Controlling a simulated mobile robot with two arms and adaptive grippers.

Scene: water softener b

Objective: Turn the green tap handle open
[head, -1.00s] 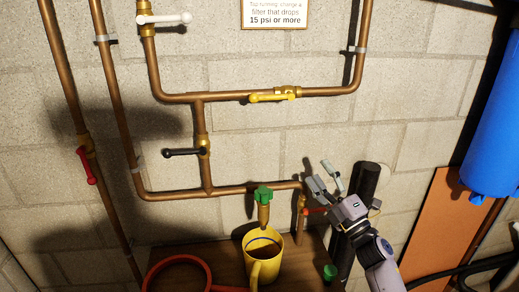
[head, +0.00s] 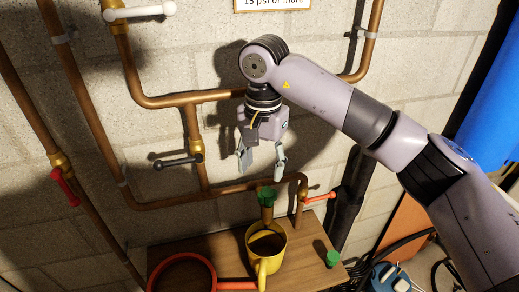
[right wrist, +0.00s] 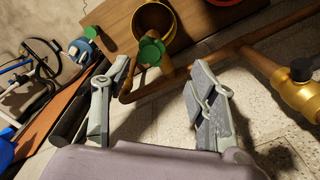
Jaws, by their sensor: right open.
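The green tap handle (head: 267,194) tops a brass tap on the copper pipe, above a yellow mug (head: 258,262). The handle also shows between the fingers in the right wrist view (right wrist: 152,50). My right gripper (head: 262,172) is open and empty, fingers pointing down. In the head view it sits just above the handle, apart from it as far as I can tell. My left gripper is in neither view.
A red lever (head: 320,197) is right of the tap. A black lever (head: 178,162) is to its left. Copper pipes (head: 160,203) run along the block wall.

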